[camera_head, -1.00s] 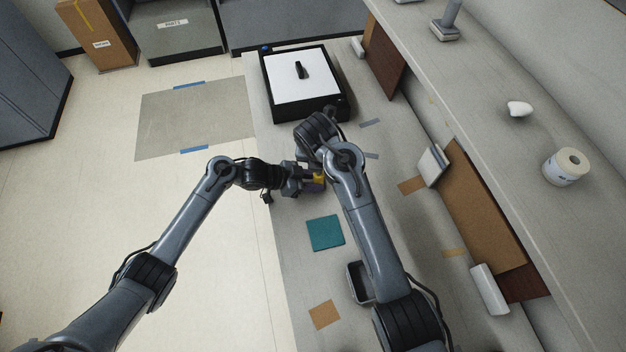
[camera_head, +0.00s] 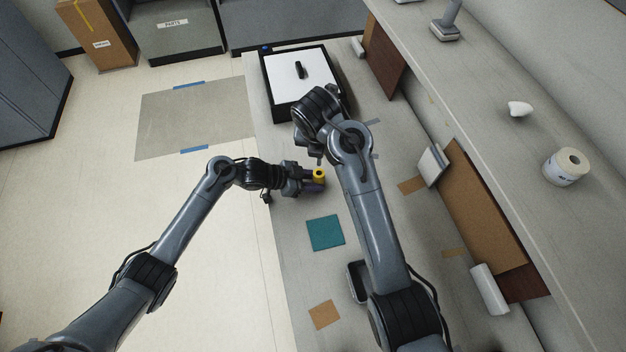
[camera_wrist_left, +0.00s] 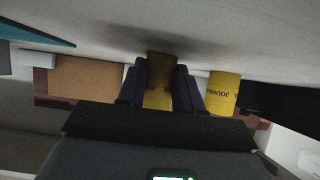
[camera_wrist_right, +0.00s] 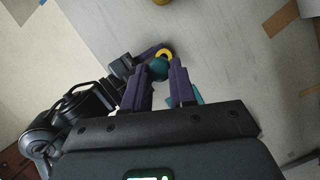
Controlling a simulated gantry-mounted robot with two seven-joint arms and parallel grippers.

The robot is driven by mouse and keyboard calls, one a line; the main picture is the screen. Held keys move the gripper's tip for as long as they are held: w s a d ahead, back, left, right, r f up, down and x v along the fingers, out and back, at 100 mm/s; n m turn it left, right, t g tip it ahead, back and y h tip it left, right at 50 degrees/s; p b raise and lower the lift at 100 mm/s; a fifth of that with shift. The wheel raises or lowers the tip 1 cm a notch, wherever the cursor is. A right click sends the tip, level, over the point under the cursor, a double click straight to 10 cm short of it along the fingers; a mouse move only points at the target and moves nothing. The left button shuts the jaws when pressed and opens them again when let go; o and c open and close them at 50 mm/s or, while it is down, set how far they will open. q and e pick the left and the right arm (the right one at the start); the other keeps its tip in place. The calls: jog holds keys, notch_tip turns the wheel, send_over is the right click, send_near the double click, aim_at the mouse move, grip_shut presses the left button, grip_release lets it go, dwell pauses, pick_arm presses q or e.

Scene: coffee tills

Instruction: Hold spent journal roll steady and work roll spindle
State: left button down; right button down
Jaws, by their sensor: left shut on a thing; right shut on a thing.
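The yellow spent journal roll (camera_head: 319,175) is clasped in my left gripper (camera_head: 314,180), over the counter. In the left wrist view the roll (camera_wrist_left: 158,80) sits between both fingers. In the right wrist view it shows as a yellow ring (camera_wrist_right: 165,53). My right gripper (camera_wrist_right: 168,72) is close by, its fingers shut on a round teal piece (camera_wrist_right: 157,68), which I take to be the roll spindle. The teal piece overlaps the ring in that view; I cannot tell whether they touch. A second yellow roll with upside-down lettering (camera_wrist_left: 223,92) shows beside the left gripper.
A teal mat (camera_head: 326,233) lies on the counter (camera_head: 292,260) nearer me. A black tray with a white top (camera_head: 302,78) is at the far end. A cork board (camera_head: 482,205) leans at the right. My right arm hides part of the counter.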

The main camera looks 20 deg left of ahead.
pick_arm(q)
jog(key=shift+f, duration=0.15)
pick_arm(e)
jog(key=w+d+r, duration=0.3)
jog(key=d+r, duration=0.2)
jog(key=r, duration=0.1)
jog(key=shift+w, duration=0.15)
dwell(0.4)
pick_arm(q)
jog(key=c, duration=0.7)
grip_release()
jog(key=shift+s, duration=0.1)
jog(key=v, duration=1.2)
